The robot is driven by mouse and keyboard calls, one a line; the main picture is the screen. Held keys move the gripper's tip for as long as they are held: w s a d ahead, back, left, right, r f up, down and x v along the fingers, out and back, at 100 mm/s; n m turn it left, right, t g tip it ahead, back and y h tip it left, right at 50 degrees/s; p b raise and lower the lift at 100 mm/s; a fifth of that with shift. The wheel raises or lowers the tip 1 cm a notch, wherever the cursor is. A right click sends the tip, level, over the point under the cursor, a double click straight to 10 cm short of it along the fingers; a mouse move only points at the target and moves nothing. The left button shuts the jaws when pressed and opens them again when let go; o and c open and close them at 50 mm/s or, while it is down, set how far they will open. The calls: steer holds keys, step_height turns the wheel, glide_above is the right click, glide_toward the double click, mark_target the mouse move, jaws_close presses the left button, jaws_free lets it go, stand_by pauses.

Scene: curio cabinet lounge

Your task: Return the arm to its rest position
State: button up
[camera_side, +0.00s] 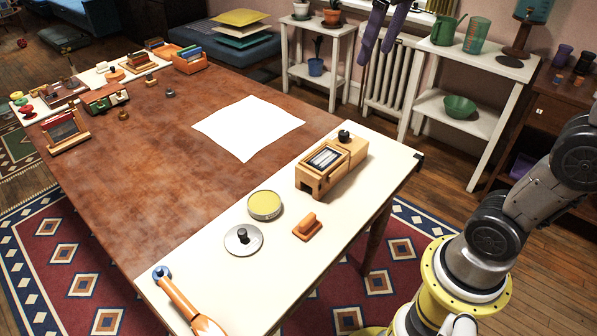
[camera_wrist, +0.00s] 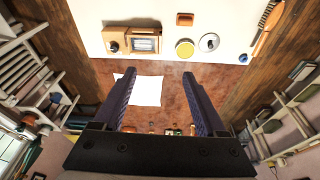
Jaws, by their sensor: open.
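My gripper (camera_side: 376,54) shows at the top of the side view as two purple-grey fingers, spread apart, pointing down, raised well above the table. In the wrist view my gripper (camera_wrist: 157,76) has a wide gap between its fingers, with nothing held. The fingers touch nothing. The rest of my arm is mostly out of the side view, apart from my base and lower links at the right.
The brown table (camera_side: 150,190) holds a white sheet (camera_side: 248,127). Its pale strip (camera_side: 285,280) carries a wooden box (camera_side: 330,165), yellow tin (camera_side: 264,205), metal lid (camera_side: 243,240), orange block (camera_side: 307,227) and wooden-handled tool (camera_side: 185,300). White stands (camera_side: 470,105) are behind.

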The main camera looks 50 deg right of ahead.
steer(key=s+a+f+t, duration=0.2)
steer(key=s+a+f, duration=0.1)
steer(key=s+f, duration=0.9)
steer(key=shift+f+n+t, duration=0.4)
steer(key=shift+f, duration=0.45)
